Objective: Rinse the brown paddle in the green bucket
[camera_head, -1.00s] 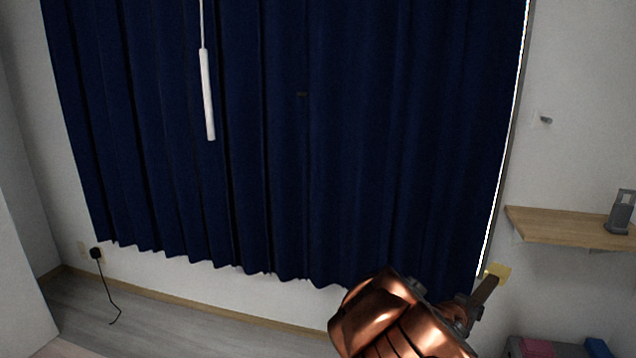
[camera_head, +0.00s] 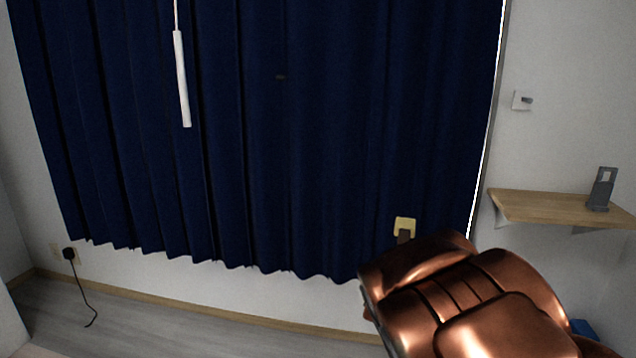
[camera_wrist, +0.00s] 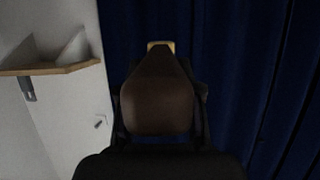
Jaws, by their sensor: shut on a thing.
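The brown paddle (camera_wrist: 158,100) is held in my gripper (camera_wrist: 160,92), with a dark finger on each side of it in the wrist view. Its pale yellow end (camera_wrist: 161,46) points away from the wrist. In the head view, the paddle's yellow end (camera_head: 405,224) and a short piece of brown show above my copper-coloured arm, in front of the curtain. My arm hides the rest of the paddle and the fingers there. The green bucket is in neither view.
A dark blue curtain (camera_head: 300,150) hangs close behind the paddle. A wooden wall shelf (camera_head: 560,207) with a grey device (camera_head: 602,190) juts out at right. A white rod (camera_head: 182,80) hangs at upper left.

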